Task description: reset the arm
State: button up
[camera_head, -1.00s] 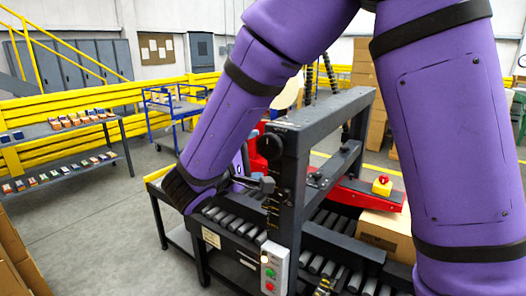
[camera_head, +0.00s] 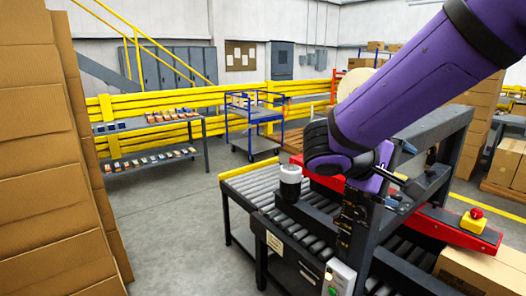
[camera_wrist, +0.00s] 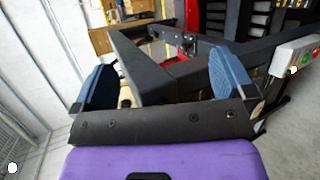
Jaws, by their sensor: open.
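My gripper (camera_wrist: 162,68) shows in the wrist view with its two blue fingers wide apart and nothing held between them. The dark beam of the machine frame (camera_wrist: 138,64) lies beyond the fingers; I cannot tell the distance. In the head view my purple arm comes in from the upper right and reaches down over the machine (camera_head: 437,133).
The roller conveyor (camera_head: 252,184) and red rail (camera_head: 455,229) are close to my arm. A carton (camera_head: 470,272) lies at the lower right. Tall cardboard (camera_head: 35,130) stands at left. A shelf table (camera_head: 160,128) and blue cart (camera_head: 252,115) stand behind open floor.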

jog(key=s+d+r+m+t+y, duration=0.1)
jog(key=s+d+m+y, duration=0.1)
jog(key=s+y, duration=0.4)
jog(key=s+d+r+m+y, duration=0.1)
jog(key=s+r+m+y, duration=0.1)
jog(key=s+y, duration=0.4)
jog(key=shift+s+d+m+t+y, duration=0.35)
jog(key=shift+s+m, duration=0.35)
jog(key=shift+s, duration=1.4)
dwell(1.2)
